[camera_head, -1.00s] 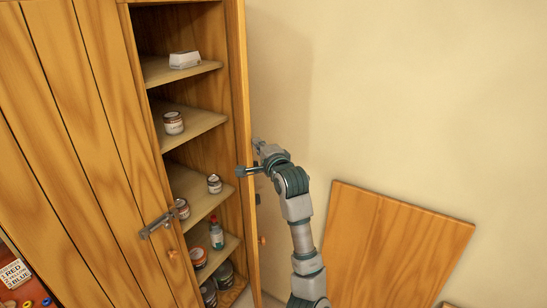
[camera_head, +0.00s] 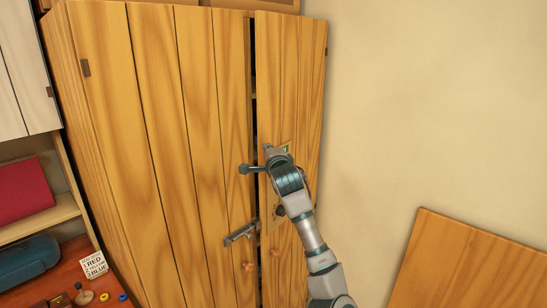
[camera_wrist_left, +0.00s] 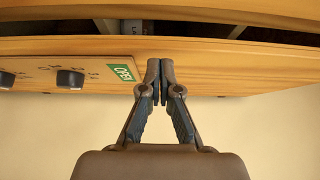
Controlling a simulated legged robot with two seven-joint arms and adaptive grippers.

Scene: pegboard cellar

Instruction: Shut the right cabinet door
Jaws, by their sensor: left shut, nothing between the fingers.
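The right cabinet door (camera_head: 306,75) is nearly shut in the head view, with a narrow dark gap (camera_head: 254,75) between it and the left door (camera_head: 160,120). My left gripper (camera_head: 268,150) is shut and empty, at the door's front near its free edge. In the left wrist view its closed fingertips (camera_wrist_left: 153,70) are against or just in front of the wooden door (camera_wrist_left: 230,65), beside a green OPEN label (camera_wrist_left: 122,72). Contact is hard to tell. The gap (camera_wrist_left: 60,28) also shows there along the door's edge. My right gripper is not in view.
A wooden board (camera_head: 465,265) leans on the wall at right.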

